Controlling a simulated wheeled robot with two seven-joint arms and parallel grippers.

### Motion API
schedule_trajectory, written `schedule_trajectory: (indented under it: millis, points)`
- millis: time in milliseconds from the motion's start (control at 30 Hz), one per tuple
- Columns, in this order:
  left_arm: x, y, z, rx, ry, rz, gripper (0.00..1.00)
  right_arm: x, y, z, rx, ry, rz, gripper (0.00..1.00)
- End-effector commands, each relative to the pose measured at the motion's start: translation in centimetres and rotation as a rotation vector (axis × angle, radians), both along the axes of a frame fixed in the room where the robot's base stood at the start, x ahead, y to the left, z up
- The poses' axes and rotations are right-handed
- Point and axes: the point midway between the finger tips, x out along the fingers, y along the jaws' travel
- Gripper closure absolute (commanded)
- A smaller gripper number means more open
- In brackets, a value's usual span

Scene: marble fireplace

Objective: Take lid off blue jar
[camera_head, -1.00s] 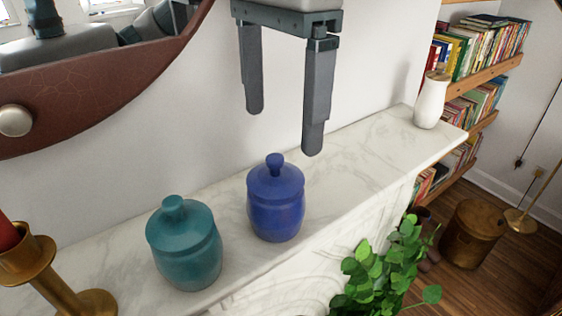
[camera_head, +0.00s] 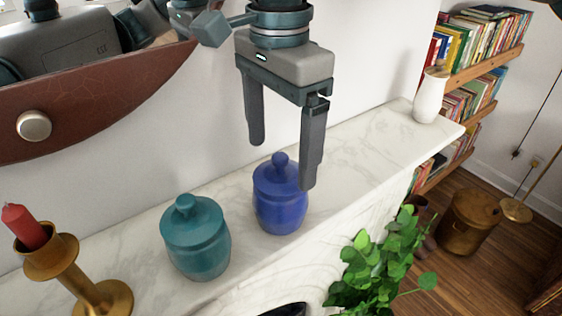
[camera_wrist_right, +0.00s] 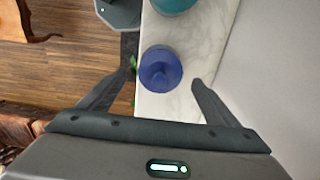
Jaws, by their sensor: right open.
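The blue jar (camera_head: 281,214) stands upright on the white marble mantel, with its knobbed blue lid (camera_head: 276,182) on top. My right gripper (camera_head: 282,166) points down at the jar, fingers apart and empty. In the head view, one finger overlaps the right edge of the lid, and the other is up and to the left of it. In the right wrist view, the lid (camera_wrist_right: 160,69) shows from above between the fingertips, slightly beyond them. I cannot tell whether either finger touches it. My left gripper is not in view.
A teal lidded jar (camera_head: 196,240) stands left of the blue jar. A brass candlestick (camera_head: 70,270) with a red candle is further left. A white vase (camera_head: 429,97) stands at the mantel's far end. A round mirror (camera_head: 95,122) hangs behind. The mantel (camera_head: 360,150) is clear between jar and vase.

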Motion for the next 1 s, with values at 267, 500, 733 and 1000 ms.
schedule_trajectory:
  millis: [267,500,733,1000]
  points:
    - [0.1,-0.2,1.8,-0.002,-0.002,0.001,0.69,0.0,0.0,-2.4,0.0,0.001,0.0,0.16]
    - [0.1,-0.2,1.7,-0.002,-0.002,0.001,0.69,0.0,0.0,-2.7,0.0,0.0,-0.001,0.16]
    - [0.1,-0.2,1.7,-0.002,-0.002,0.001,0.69,0.0,0.0,-2.7,0.0,0.0,-0.001,0.16]
    - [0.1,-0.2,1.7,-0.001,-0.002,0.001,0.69,0.0,0.0,-2.7,0.0,0.0,-0.001,0.61]
